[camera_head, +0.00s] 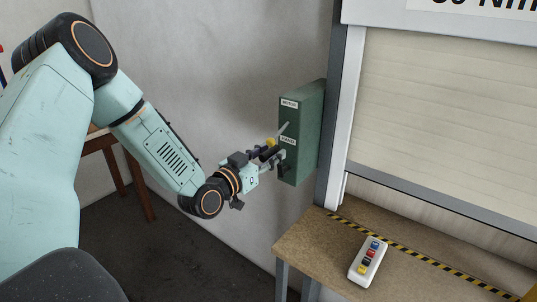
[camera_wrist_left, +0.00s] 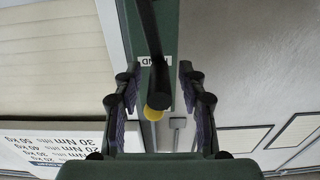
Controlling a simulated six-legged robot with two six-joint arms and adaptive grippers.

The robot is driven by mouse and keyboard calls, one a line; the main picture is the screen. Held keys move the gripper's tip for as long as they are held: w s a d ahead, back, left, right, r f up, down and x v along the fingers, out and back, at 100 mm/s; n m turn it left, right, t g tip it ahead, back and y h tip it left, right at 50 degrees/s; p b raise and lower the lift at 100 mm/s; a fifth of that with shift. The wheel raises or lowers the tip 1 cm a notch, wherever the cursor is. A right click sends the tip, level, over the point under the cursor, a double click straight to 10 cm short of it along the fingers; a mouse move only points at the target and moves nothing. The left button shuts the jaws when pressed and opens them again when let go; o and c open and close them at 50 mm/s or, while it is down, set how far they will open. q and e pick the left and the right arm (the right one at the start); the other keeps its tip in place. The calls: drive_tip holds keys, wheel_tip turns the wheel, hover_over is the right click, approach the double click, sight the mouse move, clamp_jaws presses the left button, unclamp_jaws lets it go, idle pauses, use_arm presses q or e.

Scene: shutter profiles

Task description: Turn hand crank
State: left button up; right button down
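A green box (camera_head: 301,140) with labels reading "MOTOR" and "HAND" is fixed to the wall beside the shutter. A dark hand crank handle sticks out from it, and a small yellow knob (camera_head: 270,142) shows close by. My left gripper (camera_head: 270,162) is at the box front, by the crank. In the left wrist view its two purple-padded fingers (camera_wrist_left: 160,98) stand apart. The black crank handle (camera_wrist_left: 157,85) lies between them, with a visible gap on both sides. The yellow knob (camera_wrist_left: 152,113) partly shows next to the handle's end. My right gripper is not in view.
A wooden bench (camera_head: 318,250) below holds a white control box (camera_head: 367,262) with coloured buttons. The rolling shutter (camera_head: 440,120) is to the right of the green box, in a grey frame. A wooden table (camera_head: 105,150) stands behind my left arm.

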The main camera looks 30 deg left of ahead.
use_arm(q)
drive_tip(key=shift+s+r, duration=0.1)
drive_tip(key=shift+s, duration=0.1)
drive_tip(key=c, duration=0.4)
clamp_jaws()
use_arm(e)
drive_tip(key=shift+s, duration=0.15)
use_arm(q)
drive_tip(key=shift+d, duration=0.1)
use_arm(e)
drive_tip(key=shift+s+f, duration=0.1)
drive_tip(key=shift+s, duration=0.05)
